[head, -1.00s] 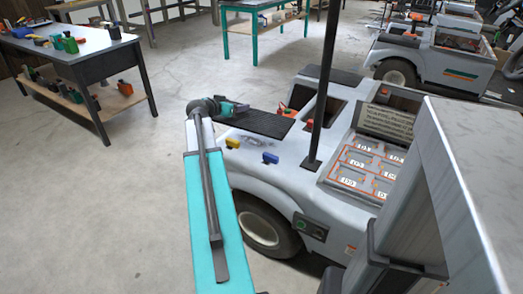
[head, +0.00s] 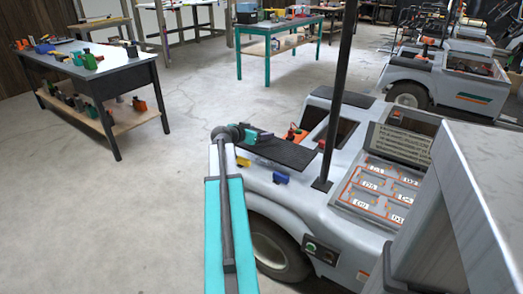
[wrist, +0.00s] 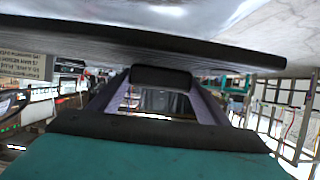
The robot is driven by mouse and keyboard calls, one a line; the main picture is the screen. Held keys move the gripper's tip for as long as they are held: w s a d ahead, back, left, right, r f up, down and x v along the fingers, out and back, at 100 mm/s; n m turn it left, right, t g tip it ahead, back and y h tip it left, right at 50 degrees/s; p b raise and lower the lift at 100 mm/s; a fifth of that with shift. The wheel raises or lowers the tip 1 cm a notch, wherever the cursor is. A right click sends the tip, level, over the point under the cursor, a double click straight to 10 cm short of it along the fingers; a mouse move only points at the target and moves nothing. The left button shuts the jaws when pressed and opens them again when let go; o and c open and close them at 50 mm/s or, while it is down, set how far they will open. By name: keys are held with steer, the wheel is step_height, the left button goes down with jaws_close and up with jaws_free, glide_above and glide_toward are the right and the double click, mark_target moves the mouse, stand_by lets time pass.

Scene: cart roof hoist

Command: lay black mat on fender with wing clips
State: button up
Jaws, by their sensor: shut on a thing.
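A flat black mat (head: 287,151) is over the top of the pale grey cart fender (head: 262,190). My gripper (head: 264,136) is shut on the mat at its far left part. In the wrist view the mat's dark edge (wrist: 150,38) runs across the top, close to my gripper (wrist: 165,76). A yellow clip (head: 243,161) and a blue clip (head: 280,178) sit on the fender along the mat's near edge. I cannot tell whether the mat rests on the fender or hangs just above it.
A dark post (head: 338,95) rises from the cart right of the mat. An orange-red item (head: 296,134) lies behind the mat. A labelled panel (head: 375,190) is at the right. A cluttered workbench (head: 105,68) stands left, with clear floor between.

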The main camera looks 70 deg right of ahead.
mark_target(245, 148)
steer(key=shift+f, duration=1.45)
steer(key=shift+f, duration=0.15)
steer(key=shift+f+b, duration=0.35)
steer(key=shift+f, duration=1.4)
steer(key=o, duration=1.4)
steer(key=shift+f, duration=0.1)
steer(key=shift+o, duration=0.2)
steer(key=v, duration=1.2)
steer(key=shift+p, duration=0.3)
